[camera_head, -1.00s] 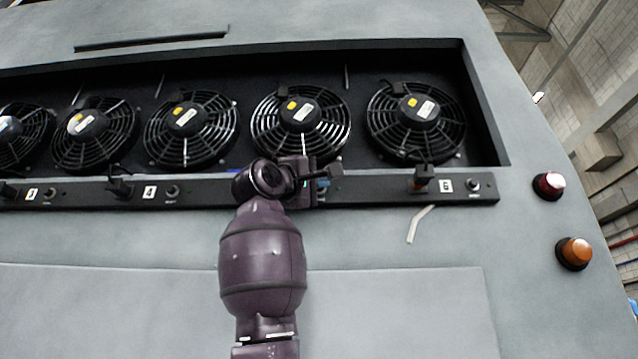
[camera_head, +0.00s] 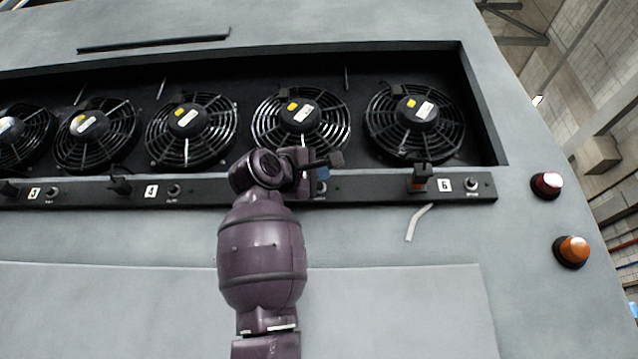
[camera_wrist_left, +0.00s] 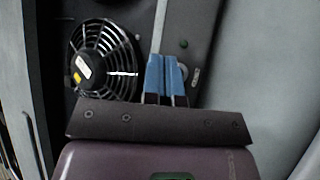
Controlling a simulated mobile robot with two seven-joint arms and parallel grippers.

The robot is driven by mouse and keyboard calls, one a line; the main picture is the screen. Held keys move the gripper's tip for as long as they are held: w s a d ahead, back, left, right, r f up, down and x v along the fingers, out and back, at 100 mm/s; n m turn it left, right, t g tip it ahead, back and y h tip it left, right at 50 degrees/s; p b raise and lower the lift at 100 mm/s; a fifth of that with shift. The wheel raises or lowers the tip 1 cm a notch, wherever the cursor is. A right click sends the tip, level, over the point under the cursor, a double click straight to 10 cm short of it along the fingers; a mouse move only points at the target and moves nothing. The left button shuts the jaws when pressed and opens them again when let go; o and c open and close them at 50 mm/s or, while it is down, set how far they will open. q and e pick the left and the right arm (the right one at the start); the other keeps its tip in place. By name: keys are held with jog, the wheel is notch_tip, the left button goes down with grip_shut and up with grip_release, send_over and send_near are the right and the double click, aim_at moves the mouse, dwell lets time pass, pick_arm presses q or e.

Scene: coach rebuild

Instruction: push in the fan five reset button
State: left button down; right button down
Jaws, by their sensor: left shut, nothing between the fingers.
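Fan five (camera_head: 300,117) is the black round fan between the fans above labels 4 and 6; it also shows in the left wrist view (camera_wrist_left: 103,62). Its reset button (camera_head: 321,188) appears small and round on the dark strip below, just right of my left gripper (camera_head: 322,173). In the left wrist view a pale round part, probably this button (camera_wrist_left: 195,74), sits right beside the blue fingertips (camera_wrist_left: 166,62). The fingers are shut and empty. I cannot tell whether they touch the strip. Label 5 is not visible, probably behind my gripper. My right gripper is not in view.
Similar buttons sit by label 4 (camera_head: 151,191) and label 6 (camera_head: 472,184). A black-and-orange switch (camera_head: 420,177) stands on the strip. A small green spot (camera_wrist_left: 184,43) lies above the button. Red (camera_head: 547,185) and amber lamps (camera_head: 573,251) protrude at right.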

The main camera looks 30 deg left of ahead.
pick_arm(q)
jog(key=s+d, duration=0.1)
jog(key=s+b, duration=0.1)
jog(key=s+d+b, duration=0.1)
jog(key=s, duration=0.1)
jog(key=shift+d, duration=0.3)
dwell(0.6)
